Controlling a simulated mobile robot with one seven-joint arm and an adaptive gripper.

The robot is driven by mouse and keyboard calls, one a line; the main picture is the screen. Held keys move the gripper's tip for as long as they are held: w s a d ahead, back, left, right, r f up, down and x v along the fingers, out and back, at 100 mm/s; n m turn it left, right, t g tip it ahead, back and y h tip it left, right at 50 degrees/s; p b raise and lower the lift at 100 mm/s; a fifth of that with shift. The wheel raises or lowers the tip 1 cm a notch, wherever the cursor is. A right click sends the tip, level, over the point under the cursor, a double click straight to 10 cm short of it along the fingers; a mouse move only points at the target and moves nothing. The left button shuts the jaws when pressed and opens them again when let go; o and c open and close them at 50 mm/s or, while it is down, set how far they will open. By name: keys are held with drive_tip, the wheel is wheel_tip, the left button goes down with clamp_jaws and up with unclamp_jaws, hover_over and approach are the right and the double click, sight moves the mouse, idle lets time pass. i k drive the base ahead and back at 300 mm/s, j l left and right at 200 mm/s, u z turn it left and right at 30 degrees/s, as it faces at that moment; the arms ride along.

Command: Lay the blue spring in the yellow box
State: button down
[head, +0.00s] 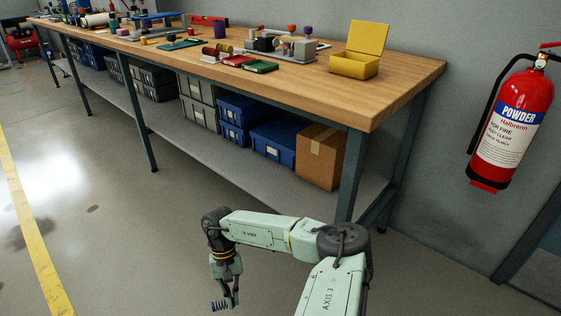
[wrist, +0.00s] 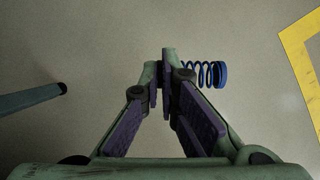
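The blue spring (wrist: 207,73) shows in the wrist view to the right of my fingertips, with its near end at the fingers. My gripper (wrist: 162,75) looks closed on that end, and the spring sticks out sideways. In the head view the spring (head: 220,304) hangs low with my gripper (head: 233,297), above the floor. The yellow box (head: 354,66) stands at the right end of the workbench with its lid up. It is well above and to the right of my gripper.
A fire extinguisher (head: 512,128) hangs at right. The floor before the bench is clear.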

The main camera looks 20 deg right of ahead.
sight(355, 74)
drive_tip(key=i+j+u, duration=0.1)
drive_tip(key=u, duration=0.3)
drive_tip(key=i+j+u, duration=0.1)
drive_tip(key=u, duration=0.35)
drive_tip(key=i+j+u, duration=0.1)
drive_tip(key=u, duration=0.3)
drive_tip(key=i+j+z, duration=0.45)
drive_tip(key=i, duration=0.25)
drive_tip(key=i+j+z, duration=0.1)
drive_tip(key=z, duration=0.4)
drive_tip(key=i+j+z, duration=0.1)
drive_tip(key=z, duration=0.35)
drive_tip(key=i+j+z, duration=0.1)
drive_tip(key=z, duration=0.4)
drive_tip(key=j+z, duration=0.3)
drive_tip(key=z, duration=0.15)
drive_tip(key=j+z, duration=0.2)
drive_tip(key=z, duration=0.3)
drive_tip(key=i+j, duration=0.05)
